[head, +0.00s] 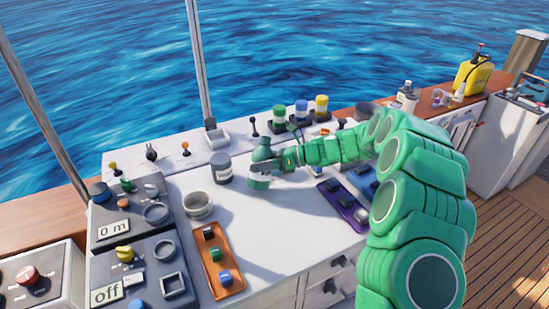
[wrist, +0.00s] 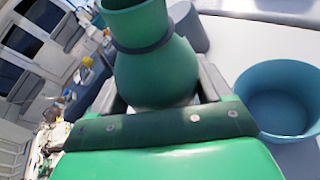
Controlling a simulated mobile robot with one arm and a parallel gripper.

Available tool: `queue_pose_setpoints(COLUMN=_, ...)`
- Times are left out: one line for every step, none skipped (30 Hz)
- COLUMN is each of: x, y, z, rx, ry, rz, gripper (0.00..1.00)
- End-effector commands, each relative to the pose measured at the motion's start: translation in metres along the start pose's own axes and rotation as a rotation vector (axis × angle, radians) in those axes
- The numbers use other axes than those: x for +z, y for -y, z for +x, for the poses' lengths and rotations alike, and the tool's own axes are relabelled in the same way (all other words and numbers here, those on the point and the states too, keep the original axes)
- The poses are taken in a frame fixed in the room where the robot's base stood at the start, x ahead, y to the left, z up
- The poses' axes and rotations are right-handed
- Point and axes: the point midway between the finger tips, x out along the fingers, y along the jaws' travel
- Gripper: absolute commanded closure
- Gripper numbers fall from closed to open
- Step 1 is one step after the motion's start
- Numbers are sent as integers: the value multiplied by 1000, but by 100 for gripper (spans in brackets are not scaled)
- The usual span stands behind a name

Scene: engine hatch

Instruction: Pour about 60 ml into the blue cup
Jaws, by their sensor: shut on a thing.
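My gripper (wrist: 157,95) is shut on a green bottle (wrist: 155,68), whose narrow neck has a dark ring. In the head view the bottle (head: 261,168) looks about upright, low over the white counter, with a pale band around it. A blue cup (wrist: 285,103) stands at the right of the wrist view, apart from the bottle, its mouth open. Its contents cannot be made out. In the head view I cannot pick out a clearly blue cup; a pale grey round cup (head: 198,206) stands left of the bottle and may or may not be the same one.
A dark grey labelled jar (head: 222,168) stands close left of the bottle. An orange tray (head: 217,262) and a purple tray (head: 342,206) hold small blocks. Control boxes (head: 130,215) fill the left. The counter (head: 280,230) between the trays is clear.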

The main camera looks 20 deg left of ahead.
Motion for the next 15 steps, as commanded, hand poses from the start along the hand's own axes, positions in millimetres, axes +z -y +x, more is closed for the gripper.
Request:
queue_pose_setpoints(x=3, y=0, z=-2, rx=9, ry=8, rz=23, gripper=65)
queue_pose_setpoints(x=4, y=0, z=-2, rx=17, ry=13, rz=40, gripper=65)
queue_pose_setpoints(x=7, y=0, z=-3, rx=27, ry=19, rz=61, gripper=65)
queue_pose_setpoints(x=8, y=0, z=-4, rx=33, ry=24, rz=77, gripper=65)
queue_pose_setpoints(x=7, y=1, z=-4, rx=39, ry=28, rz=94, gripper=65)
queue_pose_setpoints(x=8, y=3, z=-4, rx=47, ry=35, rz=116, gripper=65)
queue_pose_setpoints(x=8, y=3, z=-5, rx=54, ry=40, rz=132, gripper=65)
queue_pose_setpoints(x=8, y=4, z=-5, rx=60, ry=45, rz=149, gripper=65)
queue_pose_setpoints(x=8, y=4, z=-5, rx=71, ry=51, rz=170, gripper=65)
queue_pose_setpoints(x=8, y=5, z=-5, rx=79, ry=56, rz=188, gripper=65)
queue_pose_setpoints(x=8, y=5, z=-5, rx=87, ry=60, rz=204, gripper=65)
queue_pose_setpoints(x=6, y=5, z=-4, rx=104, ry=74, rz=248, gripper=65)
queue_pose_setpoints(x=5, y=4, z=-4, rx=110, ry=77, rz=264, gripper=65)
queue_pose_setpoints(x=5, y=5, z=-4, rx=116, ry=82, rz=280, gripper=65)
queue_pose_setpoints(x=4, y=4, z=-3, rx=126, ry=88, rz=304, gripper=65)
